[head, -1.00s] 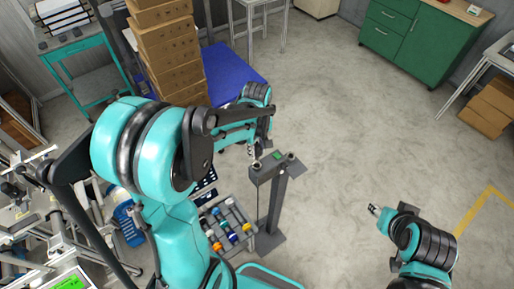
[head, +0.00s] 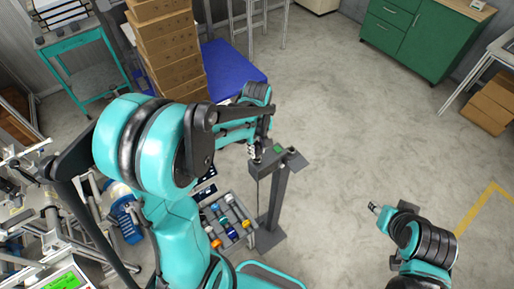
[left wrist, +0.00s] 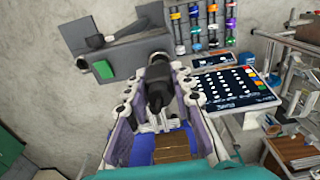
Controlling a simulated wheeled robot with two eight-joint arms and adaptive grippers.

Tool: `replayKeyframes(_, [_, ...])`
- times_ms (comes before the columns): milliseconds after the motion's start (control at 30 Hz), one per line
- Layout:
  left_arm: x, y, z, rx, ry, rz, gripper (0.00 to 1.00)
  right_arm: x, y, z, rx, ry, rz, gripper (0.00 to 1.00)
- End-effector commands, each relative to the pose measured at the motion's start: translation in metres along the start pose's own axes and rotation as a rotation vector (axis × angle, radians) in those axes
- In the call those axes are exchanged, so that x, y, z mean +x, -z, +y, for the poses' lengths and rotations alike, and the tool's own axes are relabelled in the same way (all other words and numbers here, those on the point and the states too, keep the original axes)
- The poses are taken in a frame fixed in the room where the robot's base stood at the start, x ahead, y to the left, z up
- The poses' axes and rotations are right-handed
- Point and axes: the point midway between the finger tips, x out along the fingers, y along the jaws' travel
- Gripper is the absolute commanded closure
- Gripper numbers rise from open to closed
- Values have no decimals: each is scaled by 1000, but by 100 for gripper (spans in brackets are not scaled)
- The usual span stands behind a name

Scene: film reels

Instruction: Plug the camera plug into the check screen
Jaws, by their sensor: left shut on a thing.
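My left gripper (head: 255,153) is at the left end of a grey post's head. In the left wrist view its purple-lined fingers (left wrist: 155,108) are shut on a black plug (left wrist: 157,85), which points away from the palm. The post's head carries a small green screen (head: 279,150), probably the check screen; it also shows in the left wrist view (left wrist: 103,70). The plug's tip overlaps the grey head (left wrist: 130,53) in that view; I cannot tell whether it is inserted. My right gripper (head: 374,208) is low at the right, away from the post, too small to read.
A grey tray (head: 230,220) with several coloured-capped items stands beside the post. A dotted dark panel (left wrist: 235,85) lies right of the plug in the left wrist view. Stacked cardboard boxes (head: 168,50) stand behind the left arm.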

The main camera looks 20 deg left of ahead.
Motion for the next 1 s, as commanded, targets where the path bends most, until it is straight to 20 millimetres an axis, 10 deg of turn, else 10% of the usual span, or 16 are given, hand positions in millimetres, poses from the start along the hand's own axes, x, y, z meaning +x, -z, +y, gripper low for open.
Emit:
replayKeyframes(500, [28,0,0,0,0,0,100,21,-15,0,0,0,0,60])
replayKeyframes(533, [27,0,0,0,0,0,72,20,-14,0,0,0,0,60])
replayKeyframes(600, [26,0,0,0,0,0,53,19,-14,0,0,0,0,60])
replayKeyframes(1000, [19,0,0,0,0,0,53,19,-14,0,0,0,0,60])
